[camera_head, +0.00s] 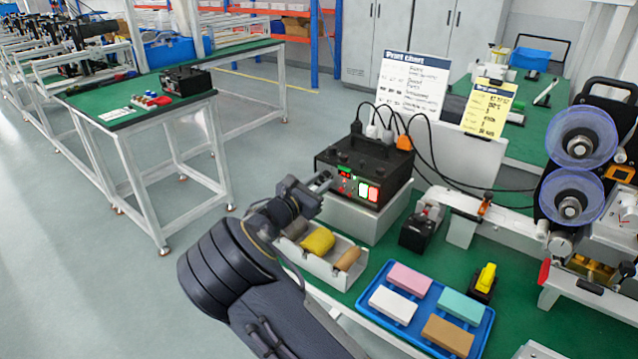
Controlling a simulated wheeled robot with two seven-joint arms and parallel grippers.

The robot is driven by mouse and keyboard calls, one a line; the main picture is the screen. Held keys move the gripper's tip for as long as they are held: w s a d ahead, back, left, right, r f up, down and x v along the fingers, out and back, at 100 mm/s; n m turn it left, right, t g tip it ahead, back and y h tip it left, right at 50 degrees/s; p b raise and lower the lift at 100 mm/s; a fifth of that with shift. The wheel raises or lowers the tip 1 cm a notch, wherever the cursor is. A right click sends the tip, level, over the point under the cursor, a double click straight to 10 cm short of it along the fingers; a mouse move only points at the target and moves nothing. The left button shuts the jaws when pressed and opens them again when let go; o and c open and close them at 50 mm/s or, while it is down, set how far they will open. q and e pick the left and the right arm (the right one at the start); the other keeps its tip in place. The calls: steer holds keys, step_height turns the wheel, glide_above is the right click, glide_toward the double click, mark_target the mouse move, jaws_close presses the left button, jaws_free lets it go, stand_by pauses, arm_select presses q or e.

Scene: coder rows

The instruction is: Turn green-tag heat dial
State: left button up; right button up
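A black control box (388,172) stands on a white block (365,218) at the back of the green bench. Its front panel has a small lit green patch (344,170), red marks, a pale green-edged switch (363,189) and a red switch (374,194). My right gripper (326,181) is at the left end of this panel, pointing at it. Its fingers are small and dark here, so their opening and any touch cannot be told. It covers the panel's left part. The heat dials and their tags cannot be made out clearly. My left gripper is out of view.
A white bin (335,277) with yellow and brown pieces lies beside my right forearm. A blue tray (478,345) of coloured blocks is in front. A machine with blue reels (583,137) stands at the right.

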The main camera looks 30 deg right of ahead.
steer(key=shift+r+p, duration=0.15)
steer(key=shift+p, duration=0.4)
steer(key=n+p, duration=0.5)
steer(key=p, duration=0.2)
steer(key=shift+r, duration=0.1)
steer(key=shift+f+n+p, duration=0.2)
steer(key=shift+n+p, duration=1.15)
steer(key=shift+n, duration=0.05)
steer(key=o, duration=0.7)
steer(key=b+v, duration=0.1)
steer(key=v, duration=0.6)
steer(key=shift+s+a, duration=0.2)
steer(key=shift+a, duration=0.15)
